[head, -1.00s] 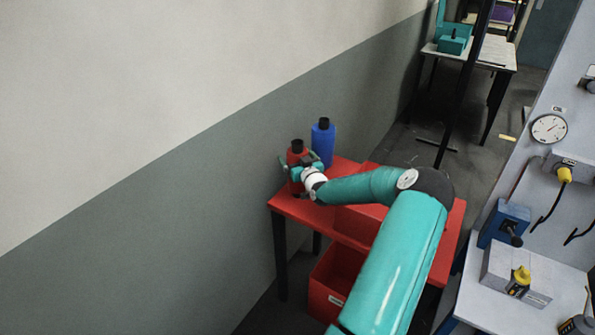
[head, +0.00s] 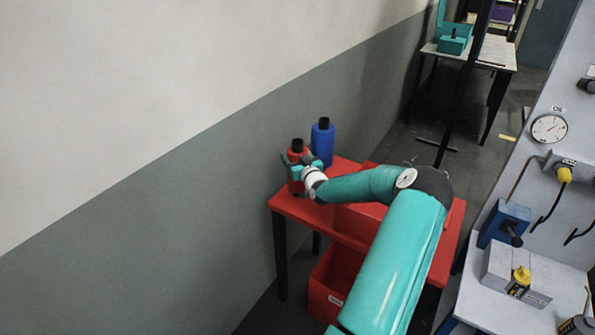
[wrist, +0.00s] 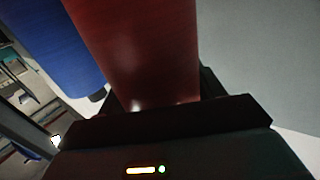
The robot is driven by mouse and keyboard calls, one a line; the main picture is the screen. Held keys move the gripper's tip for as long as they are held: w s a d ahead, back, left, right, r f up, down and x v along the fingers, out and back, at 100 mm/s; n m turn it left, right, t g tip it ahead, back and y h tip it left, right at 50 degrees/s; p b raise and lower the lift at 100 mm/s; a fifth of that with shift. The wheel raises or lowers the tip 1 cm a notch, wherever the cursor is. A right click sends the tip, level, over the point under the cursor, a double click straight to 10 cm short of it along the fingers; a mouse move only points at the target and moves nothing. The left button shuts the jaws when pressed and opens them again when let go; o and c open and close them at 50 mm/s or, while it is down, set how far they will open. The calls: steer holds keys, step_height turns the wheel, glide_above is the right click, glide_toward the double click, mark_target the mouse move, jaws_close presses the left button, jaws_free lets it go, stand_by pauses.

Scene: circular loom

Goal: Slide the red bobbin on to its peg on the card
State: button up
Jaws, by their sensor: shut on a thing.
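The red bobbin (head: 296,157) stands upright at the far left corner of the red table, its dark top showing above my gripper (head: 297,168). My gripper is shut on it, with a finger on either side. In the wrist view the red bobbin (wrist: 140,50) fills the middle, directly in front of my gripper (wrist: 160,115). I cannot tell whether its base touches the table. The peg and the card are not identifiable in these frames.
A blue bobbin (head: 323,143) with a dark top stands close behind and to the right of the red one; it also shows in the wrist view (wrist: 55,45). The red table (head: 345,168) stands near the wall. A red bin (head: 330,285) sits below. A grey machine panel (head: 560,160) is at right.

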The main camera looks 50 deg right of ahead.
steer(key=shift+r, duration=0.6)
step_height(320, 180, up, 18)
stand_by(1.1)
stand_by(0.6)
